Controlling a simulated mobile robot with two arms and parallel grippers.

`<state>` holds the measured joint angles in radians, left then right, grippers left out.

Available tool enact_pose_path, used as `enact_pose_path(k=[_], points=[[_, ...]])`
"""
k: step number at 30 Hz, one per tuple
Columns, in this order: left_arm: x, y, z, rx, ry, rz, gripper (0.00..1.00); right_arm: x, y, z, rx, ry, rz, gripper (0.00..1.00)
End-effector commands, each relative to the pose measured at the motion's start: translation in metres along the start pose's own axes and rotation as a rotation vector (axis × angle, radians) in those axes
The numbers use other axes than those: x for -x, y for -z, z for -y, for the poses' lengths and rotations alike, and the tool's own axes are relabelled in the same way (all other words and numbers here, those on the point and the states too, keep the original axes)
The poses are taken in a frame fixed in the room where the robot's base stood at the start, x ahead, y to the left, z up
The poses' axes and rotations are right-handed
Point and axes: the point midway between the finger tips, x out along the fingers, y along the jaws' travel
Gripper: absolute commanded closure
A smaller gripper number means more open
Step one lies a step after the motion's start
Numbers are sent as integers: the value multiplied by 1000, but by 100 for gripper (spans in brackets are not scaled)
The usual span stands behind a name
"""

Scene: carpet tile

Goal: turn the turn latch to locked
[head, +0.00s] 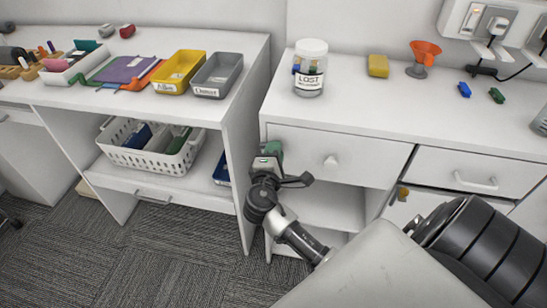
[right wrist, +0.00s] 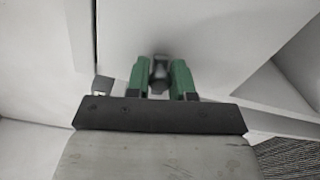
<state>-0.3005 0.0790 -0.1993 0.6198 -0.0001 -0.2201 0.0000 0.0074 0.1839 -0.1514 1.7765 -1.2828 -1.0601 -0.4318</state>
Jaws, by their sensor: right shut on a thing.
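My right gripper (head: 268,152) is at the left end of the white drawer front under the right-hand counter. In the right wrist view its two green fingers (right wrist: 162,82) are closed on a small dark knob, which I take to be the turn latch (right wrist: 160,72). The knob stands out from a white panel. In the head view the gripper hides the latch, and I cannot tell from these views whether it is at locked. My left gripper is not in view.
On the counter above stand a LOST jar (head: 310,78), a yellow block (head: 378,66) and an orange funnel (head: 424,52). A white basket (head: 145,158) sits on the left shelf.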

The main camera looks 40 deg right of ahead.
Motion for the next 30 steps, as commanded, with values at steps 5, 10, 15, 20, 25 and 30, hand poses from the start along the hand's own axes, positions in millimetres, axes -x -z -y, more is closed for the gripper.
enact_pose_path(k=[5,10,15,20,25,30], points=[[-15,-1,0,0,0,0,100,0,0,7,-85,2,2,100],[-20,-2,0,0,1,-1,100,0,0,7,-130,2,0,100],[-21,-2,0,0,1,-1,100,0,0,7,-147,2,0,100],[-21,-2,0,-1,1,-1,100,0,0,7,-149,3,0,100],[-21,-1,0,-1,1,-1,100,0,0,7,-148,3,0,100],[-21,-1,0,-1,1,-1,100,0,0,7,-148,2,0,56]])
